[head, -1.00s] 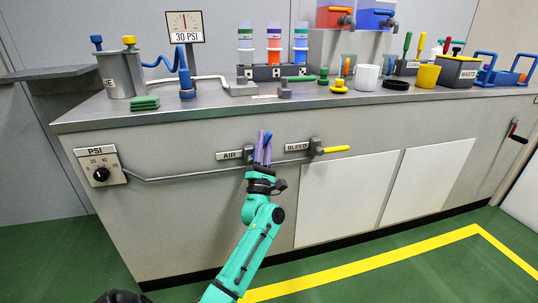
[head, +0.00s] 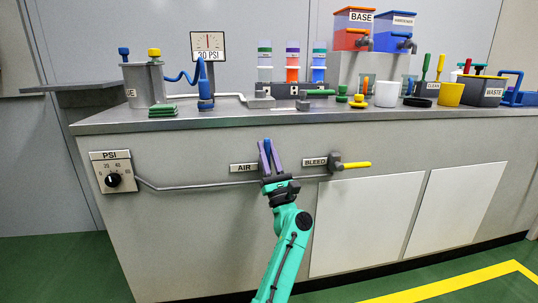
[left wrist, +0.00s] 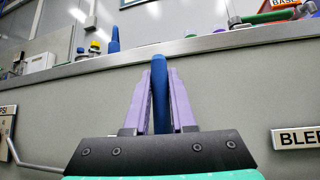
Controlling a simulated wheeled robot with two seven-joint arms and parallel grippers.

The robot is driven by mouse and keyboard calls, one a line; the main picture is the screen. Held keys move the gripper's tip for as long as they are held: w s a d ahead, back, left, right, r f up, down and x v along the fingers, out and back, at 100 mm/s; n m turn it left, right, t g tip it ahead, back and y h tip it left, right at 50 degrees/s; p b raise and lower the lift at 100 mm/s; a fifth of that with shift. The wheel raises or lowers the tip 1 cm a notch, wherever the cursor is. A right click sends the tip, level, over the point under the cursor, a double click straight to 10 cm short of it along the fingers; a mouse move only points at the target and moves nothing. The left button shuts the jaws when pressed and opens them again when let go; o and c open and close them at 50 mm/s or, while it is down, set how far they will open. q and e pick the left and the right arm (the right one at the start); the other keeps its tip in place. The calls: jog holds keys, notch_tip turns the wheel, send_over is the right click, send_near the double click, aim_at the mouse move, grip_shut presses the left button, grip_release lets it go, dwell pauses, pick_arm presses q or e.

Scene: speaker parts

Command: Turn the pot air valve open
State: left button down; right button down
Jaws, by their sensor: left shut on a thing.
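The air valve's blue handle (head: 267,146) stands upright on the counter's front panel, just right of the AIR label (head: 244,168). My left gripper (head: 269,154) is shut on the handle, with its purple fingers on either side and the arm reaching up from below. In the left wrist view, the blue handle (left wrist: 159,85) shows upright between the purple fingers (left wrist: 164,92). The valve body is largely hidden behind the gripper. The grey pot (head: 144,85), with blue and yellow knobs on top, stands at the counter's left end. My right gripper is not in view.
The bleed valve (head: 355,165) has a yellow handle pointing right. A pipe (head: 200,186) runs from the PSI dial (head: 114,179) along the panel. A gauge sign (head: 207,46) reads 30 PSI. Cups, bottles and bins crowd the countertop; the panel below the pipe is clear.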

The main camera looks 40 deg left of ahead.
pick_arm(q)
jog(key=shift+f, duration=0.1)
jog(key=c, duration=0.8)
grip_release()
jog(key=shift+o, duration=0.2)
jog(key=v, duration=1.4)
jog(key=shift+d+f, duration=0.15)
jog(key=shift+d, duration=0.05)
jog(key=shift+s, duration=0.1)
